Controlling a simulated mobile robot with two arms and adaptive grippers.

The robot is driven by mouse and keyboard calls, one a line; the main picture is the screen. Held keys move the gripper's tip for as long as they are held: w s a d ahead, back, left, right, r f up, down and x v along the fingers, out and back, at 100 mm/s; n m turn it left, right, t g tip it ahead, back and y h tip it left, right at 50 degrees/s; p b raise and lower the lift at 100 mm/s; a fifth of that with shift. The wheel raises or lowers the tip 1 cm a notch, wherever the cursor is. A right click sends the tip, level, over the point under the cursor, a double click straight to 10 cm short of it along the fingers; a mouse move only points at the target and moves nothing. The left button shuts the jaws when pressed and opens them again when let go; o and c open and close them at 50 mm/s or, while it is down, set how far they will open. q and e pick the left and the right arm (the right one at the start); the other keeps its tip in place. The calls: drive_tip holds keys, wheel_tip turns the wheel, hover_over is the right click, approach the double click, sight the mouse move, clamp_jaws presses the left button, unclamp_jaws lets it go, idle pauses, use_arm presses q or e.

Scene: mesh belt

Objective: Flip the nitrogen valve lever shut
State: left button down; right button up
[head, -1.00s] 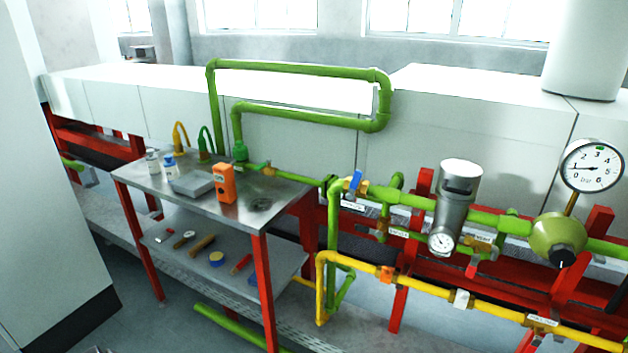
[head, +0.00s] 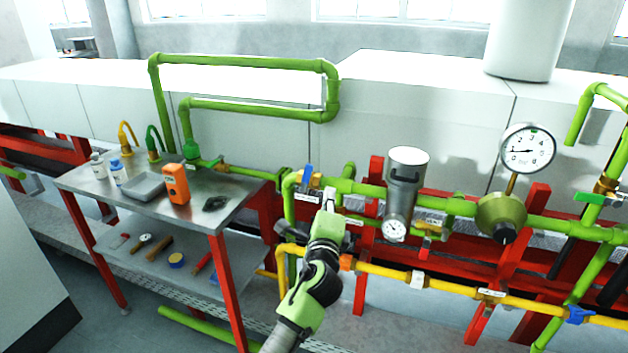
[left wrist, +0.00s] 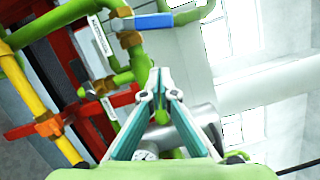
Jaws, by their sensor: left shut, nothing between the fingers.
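A blue lever (head: 307,174) sits on a brass valve in the upper green pipe (head: 373,190). It points up from the pipe in the head view. It also shows in the left wrist view (left wrist: 153,21), beside its brass valve. My left gripper (head: 329,193) is shut and empty, just right of and a little below the blue lever, apart from it. In the left wrist view its fingertips (left wrist: 160,80) meet in front of the green piping, below the blue lever. A green lever (head: 590,197) is at the far right. The labels are too small to read. My right gripper is not seen.
A pressure gauge (head: 527,150) and grey metal canister (head: 402,190) stand right of my gripper. A yellow pipe (head: 385,270) with an orange valve (head: 347,262) runs below. A metal bench (head: 240,200) with tools stands left. Red frames (head: 375,215) back the pipes.

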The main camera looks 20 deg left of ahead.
sight(306, 179)
use_arm(q)
drive_tip(key=w+a+p, duration=0.1)
drive_tip(key=w+a, duration=0.1)
drive_tip(key=w+a+r+p, duration=0.1)
drive_tip(key=w+a, duration=0.1)
drive_tip(key=shift+w+a+r, duration=0.1)
drive_tip(key=shift+a, duration=0.2)
